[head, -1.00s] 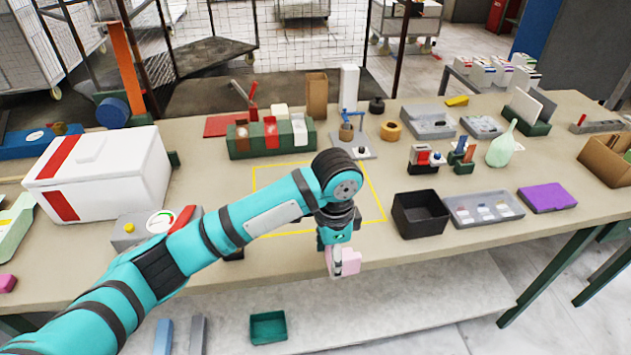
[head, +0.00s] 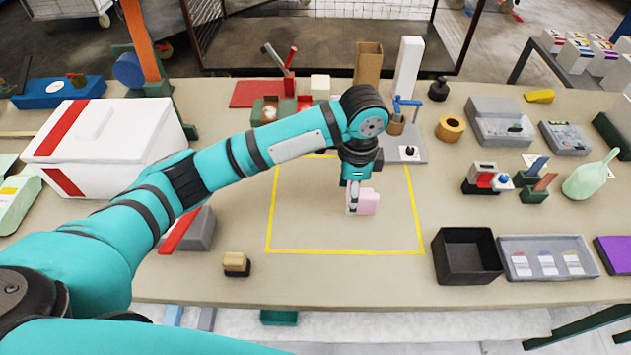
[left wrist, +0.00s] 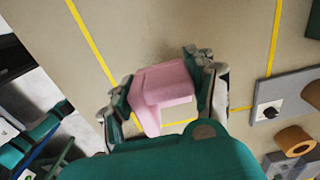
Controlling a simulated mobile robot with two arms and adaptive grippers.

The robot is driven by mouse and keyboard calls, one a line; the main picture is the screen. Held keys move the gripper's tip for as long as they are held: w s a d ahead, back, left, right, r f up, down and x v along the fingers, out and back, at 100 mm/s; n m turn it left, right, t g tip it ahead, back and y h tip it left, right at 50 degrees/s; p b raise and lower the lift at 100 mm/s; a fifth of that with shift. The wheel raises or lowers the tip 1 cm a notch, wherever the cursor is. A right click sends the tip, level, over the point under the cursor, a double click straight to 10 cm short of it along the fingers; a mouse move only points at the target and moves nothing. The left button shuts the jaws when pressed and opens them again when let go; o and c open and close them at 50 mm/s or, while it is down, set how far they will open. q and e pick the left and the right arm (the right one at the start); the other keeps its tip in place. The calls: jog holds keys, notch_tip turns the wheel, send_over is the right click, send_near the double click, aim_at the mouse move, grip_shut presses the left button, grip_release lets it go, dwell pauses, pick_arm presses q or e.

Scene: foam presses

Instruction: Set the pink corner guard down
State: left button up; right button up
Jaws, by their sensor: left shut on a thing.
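The pink corner guard (head: 368,202) is a small pale pink block in the head view, inside the yellow taped rectangle (head: 345,252) on the table. My left gripper (head: 353,200) points down and is shut on it. In the left wrist view, the pink corner guard (left wrist: 163,90) sits between both fingers of my left gripper (left wrist: 168,95). Whether the guard touches the table or hangs just above it, I cannot tell. My right gripper is not in view.
A black open bin (head: 466,270) and a grey tray (head: 547,268) stand right of the taped area. A tan-and-black block (head: 236,264) lies to its left. A press with a blue handle (head: 405,150) stands behind. The taped area around the guard is otherwise clear.

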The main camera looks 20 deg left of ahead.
pick_arm(q)
jog(key=p, duration=0.2)
send_near(304, 198)
jog(key=d, duration=0.1)
jog(key=d+f, duration=0.1)
jog(key=d, duration=0.1)
jog(key=shift+s+d+f, duration=0.2)
jog(key=shift+s+f, duration=0.1)
jog(key=shift+f, duration=0.05)
jog(key=a, duration=0.3)
jog(key=shift+w+a+f, duration=0.1)
jog(key=shift+w+f, duration=0.1)
jog(key=shift+f, duration=0.05)
jog(key=shift+a+f+p, duration=0.1)
jog(key=shift+f+p, duration=0.1)
jog(key=shift+p, duration=0.1)
notch_tip(304, 198, down, 2)
jog(key=shift+f+p, duration=0.15)
jog(key=shift+p, duration=0.25)
jog(key=shift+f, duration=0.55)
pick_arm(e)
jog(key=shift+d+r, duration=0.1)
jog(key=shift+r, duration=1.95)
pick_arm(q)
jog(key=o, duration=0.6)
jog(key=shift+c, duration=0.2)
jog(key=o, duration=0.4)
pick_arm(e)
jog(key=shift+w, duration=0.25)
